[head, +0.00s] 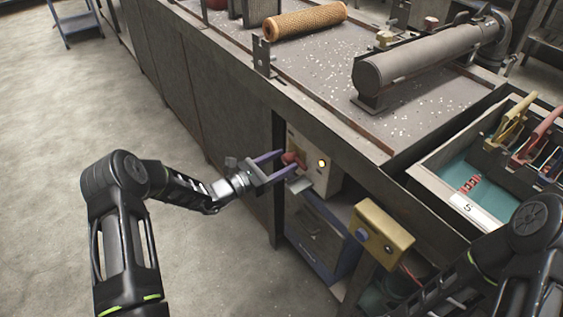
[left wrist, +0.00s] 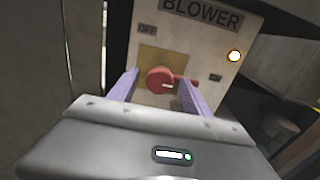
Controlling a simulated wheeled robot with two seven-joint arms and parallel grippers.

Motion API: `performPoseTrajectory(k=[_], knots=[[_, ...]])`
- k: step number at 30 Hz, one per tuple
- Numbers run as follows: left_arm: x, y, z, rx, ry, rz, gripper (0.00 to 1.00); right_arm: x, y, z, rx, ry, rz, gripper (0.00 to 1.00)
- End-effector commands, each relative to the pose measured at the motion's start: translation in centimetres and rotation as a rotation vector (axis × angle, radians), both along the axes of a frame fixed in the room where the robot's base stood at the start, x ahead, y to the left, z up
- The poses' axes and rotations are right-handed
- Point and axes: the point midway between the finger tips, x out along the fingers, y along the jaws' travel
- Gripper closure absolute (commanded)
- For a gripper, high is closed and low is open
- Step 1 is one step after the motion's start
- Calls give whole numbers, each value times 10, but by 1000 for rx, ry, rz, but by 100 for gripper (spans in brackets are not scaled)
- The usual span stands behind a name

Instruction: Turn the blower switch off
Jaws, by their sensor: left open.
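The blower switch box (head: 323,181) is a pale panel on the side of the workbench. In the left wrist view, the panel (left wrist: 205,62) reads BLOWER, with a label OFF at left and another label at right. Its red rotary switch (left wrist: 163,80) has a handle pointing right, away from OFF. An indicator lamp (left wrist: 234,56) glows yellow-white. My left gripper (head: 286,163) is open, its purple fingers on either side of the red switch (head: 292,158). I cannot tell whether they touch it. My right gripper is out of view; only part of that arm shows at lower right.
A yellow box (head: 381,234) with a button sits right of and below the switch panel. An open drawer (head: 430,180) with tools is at right. The bench top (head: 330,70) holds a mesh tube (head: 305,21) and a grey cylinder (head: 420,57).

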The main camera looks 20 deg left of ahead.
Motion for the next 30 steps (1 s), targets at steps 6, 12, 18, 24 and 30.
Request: performPoseTrajectory(k=[6, 12, 18, 24, 30], knots=[[0, 0, 0, 0, 0, 1, 44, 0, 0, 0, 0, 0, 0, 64], [0, 0, 0, 0, 0, 1, 61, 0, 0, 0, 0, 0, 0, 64], [0, 0, 0, 0, 0, 1, 77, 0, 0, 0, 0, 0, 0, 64], [0, 0, 0, 1, 1, 0, 93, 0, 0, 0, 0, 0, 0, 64], [0, 0, 0, 1, 1, 0, 100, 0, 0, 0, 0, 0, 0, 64]])
